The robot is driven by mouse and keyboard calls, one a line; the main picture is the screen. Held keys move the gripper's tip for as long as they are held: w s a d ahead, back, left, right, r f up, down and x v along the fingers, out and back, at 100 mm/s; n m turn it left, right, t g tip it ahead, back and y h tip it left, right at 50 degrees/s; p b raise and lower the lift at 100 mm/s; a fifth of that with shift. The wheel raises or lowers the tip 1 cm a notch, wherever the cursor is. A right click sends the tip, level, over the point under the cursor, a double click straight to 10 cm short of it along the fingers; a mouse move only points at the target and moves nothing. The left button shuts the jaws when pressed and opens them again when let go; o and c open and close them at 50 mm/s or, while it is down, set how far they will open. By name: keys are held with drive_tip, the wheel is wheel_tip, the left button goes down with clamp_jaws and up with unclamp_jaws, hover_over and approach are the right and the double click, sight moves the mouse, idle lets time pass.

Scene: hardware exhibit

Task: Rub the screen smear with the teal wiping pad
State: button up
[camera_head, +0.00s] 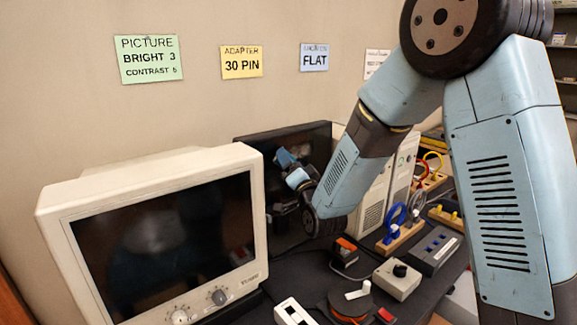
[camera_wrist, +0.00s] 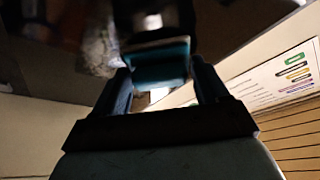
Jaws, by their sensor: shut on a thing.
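My gripper (camera_wrist: 160,75) is shut on the teal wiping pad (camera_wrist: 158,68), which sits between its fingertips in the wrist view. A dark, glossy surface fills the space beyond the pad; I cannot tell whether the pad touches it. A blotchy grey patch (camera_wrist: 100,42) on that surface, left of the pad, may be the smear. In the head view my arm reaches down toward a dark upright screen (camera_head: 262,142) behind the cream monitor. The pad cannot be made out there, and blue shapes on the screen look like reflections of my arm.
The cream monitor (camera_head: 52,205) with knobs stands at the left front. Pale computer cases (camera_head: 375,205) stand right of the screen. The dark table holds a grey box with a black knob (camera_head: 397,278), a white switch block (camera_head: 293,312) and looped cables (camera_head: 396,215).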

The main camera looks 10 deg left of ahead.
drive_tip(key=shift+w+d, duration=1.8)
drive_tip(key=shift+w, duration=0.3)
drive_tip(key=shift+w+d, duration=1.8)
drive_tip(key=shift+w, duration=0.3)
drive_tip(key=shift+d, duration=0.1)
drive_tip(key=shift+s+d, duration=2)
drive_tip(key=shift+d, duration=0.2)
drive_tip(key=shift+s+d, duration=0.95)
drive_tip(key=shift+d, duration=0.15)
